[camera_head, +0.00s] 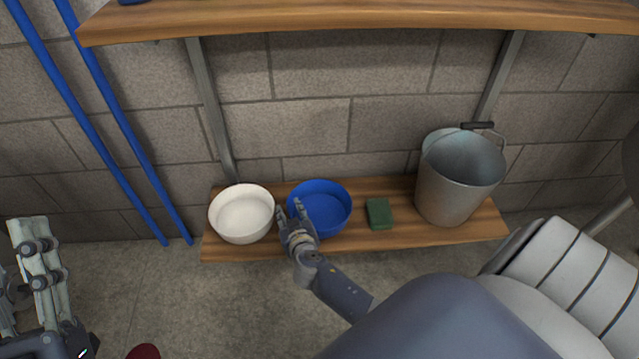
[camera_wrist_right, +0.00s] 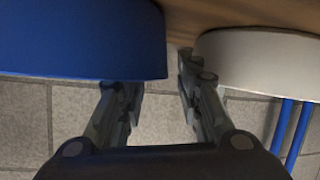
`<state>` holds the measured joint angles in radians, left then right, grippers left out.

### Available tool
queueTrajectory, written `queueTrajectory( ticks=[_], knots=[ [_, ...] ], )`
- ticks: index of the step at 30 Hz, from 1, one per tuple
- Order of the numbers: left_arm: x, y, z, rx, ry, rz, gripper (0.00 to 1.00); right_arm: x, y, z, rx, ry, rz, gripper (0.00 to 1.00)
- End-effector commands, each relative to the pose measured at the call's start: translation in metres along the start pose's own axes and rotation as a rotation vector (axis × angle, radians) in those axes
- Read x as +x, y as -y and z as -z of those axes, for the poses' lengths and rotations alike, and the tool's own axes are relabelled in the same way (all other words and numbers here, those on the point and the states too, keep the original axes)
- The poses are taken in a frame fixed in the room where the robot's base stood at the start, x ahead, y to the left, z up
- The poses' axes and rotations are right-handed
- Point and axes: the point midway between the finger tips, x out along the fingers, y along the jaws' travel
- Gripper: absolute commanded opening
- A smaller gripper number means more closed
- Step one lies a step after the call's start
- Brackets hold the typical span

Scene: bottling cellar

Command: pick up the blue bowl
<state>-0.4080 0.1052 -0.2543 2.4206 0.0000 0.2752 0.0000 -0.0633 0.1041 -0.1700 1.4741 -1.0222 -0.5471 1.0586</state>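The blue bowl (camera_head: 325,208) stands on the low wooden shelf between a white bowl and a green sponge-like block. It also fills the upper left of the right wrist view (camera_wrist_right: 80,35). My right gripper (camera_head: 290,208) is at the blue bowl's left rim. Its fingers are apart with a clear gap. In the right wrist view (camera_wrist_right: 158,80), one finger's tip is hidden behind the blue bowl's rim, and the other is outside, between the two bowls. I cannot tell whether they touch the wall. My left gripper (camera_head: 30,240) is at the far left, away from the shelf; its opening is unclear.
The white bowl (camera_head: 242,214) stands close left of my right gripper. The green block (camera_head: 379,214) and a metal bucket (camera_head: 455,185) stand to the right on the low shelf (camera_head: 235,252). An upper shelf (camera_head: 350,15) overhangs. Blue poles (camera_head: 120,145) lean at the left.

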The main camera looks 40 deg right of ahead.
Motion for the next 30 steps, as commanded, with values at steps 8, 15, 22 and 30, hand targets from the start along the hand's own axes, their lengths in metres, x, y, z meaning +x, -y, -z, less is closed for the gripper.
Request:
queueTrajectory(
  ticks=[8, 15, 22, 30],
  knots=[
    [-0.003, -0.003, 0.025, -0.007, -0.135, -0.005, 0.40, 0.020, 0.001, -0.001, 0.000, 0.001, 0.001, 0.32],
    [-0.003, -0.003, 0.026, -0.007, -0.137, -0.005, 0.40, 0.020, 0.001, -0.001, 0.000, 0.001, 0.001, 0.27],
    [-0.003, -0.003, 0.026, -0.007, -0.136, -0.005, 0.40, 0.020, 0.001, -0.001, 0.000, 0.001, 0.001, 0.00],
    [-0.003, -0.003, 0.026, -0.007, -0.136, -0.005, 0.40, 0.020, 0.001, 0.000, 0.000, 0.000, 0.001, 0.00]
  ],
)
